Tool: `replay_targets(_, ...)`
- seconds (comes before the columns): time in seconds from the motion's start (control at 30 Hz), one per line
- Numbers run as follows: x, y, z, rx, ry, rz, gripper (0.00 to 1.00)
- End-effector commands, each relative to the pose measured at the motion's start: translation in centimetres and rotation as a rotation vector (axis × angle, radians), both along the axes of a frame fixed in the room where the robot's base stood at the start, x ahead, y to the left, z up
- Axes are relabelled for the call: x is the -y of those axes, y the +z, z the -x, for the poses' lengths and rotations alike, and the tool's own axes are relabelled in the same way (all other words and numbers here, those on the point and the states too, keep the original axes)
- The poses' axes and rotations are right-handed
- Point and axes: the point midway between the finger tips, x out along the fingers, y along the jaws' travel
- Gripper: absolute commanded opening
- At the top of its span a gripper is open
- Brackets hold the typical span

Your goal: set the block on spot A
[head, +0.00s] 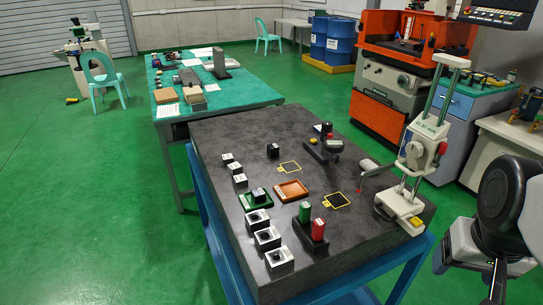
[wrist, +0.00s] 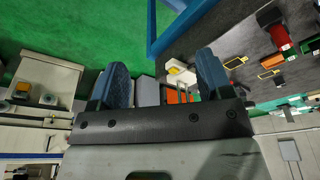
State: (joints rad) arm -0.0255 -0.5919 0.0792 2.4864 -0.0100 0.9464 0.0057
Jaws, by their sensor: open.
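The dark table top bears two yellow-outlined squares, one at the middle (head: 290,167) and one nearer the front right (head: 337,201). Their labels are too small to read, so I cannot tell which is spot A. Several blocks could be meant: a small dark block (head: 273,150) stands behind the middle square, and a dark block (head: 258,194) sits in the green tray (head: 246,206). My gripper (wrist: 165,78) has its two blue fingers wide apart with nothing held between them. It is off the table's right side, over the floor; its fingertips are unclear in the head view.
Silver blocks line the left edge (head: 267,238). A green piece (head: 305,211) and a red piece (head: 318,229) stand in a dark holder. A tall white column stand (head: 415,160) rises at the right edge, between my arm and the squares.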

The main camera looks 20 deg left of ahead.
Motion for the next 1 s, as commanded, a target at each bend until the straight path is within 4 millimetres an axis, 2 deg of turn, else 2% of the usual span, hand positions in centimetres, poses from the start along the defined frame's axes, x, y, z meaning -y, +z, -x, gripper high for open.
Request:
replay_targets(0.27,-3.3,2.0,-6.0,-0.027,0.107,0.006,0.72)
replay_targets(0.47,-6.5,3.0,-10.6,-0.045,0.192,0.013,0.72)
replay_targets(0.77,-12.5,3.5,-17.2,-0.073,0.317,0.023,0.72)
replay_targets(1.0,-18.2,3.2,-22.0,-0.096,0.417,0.033,0.72)
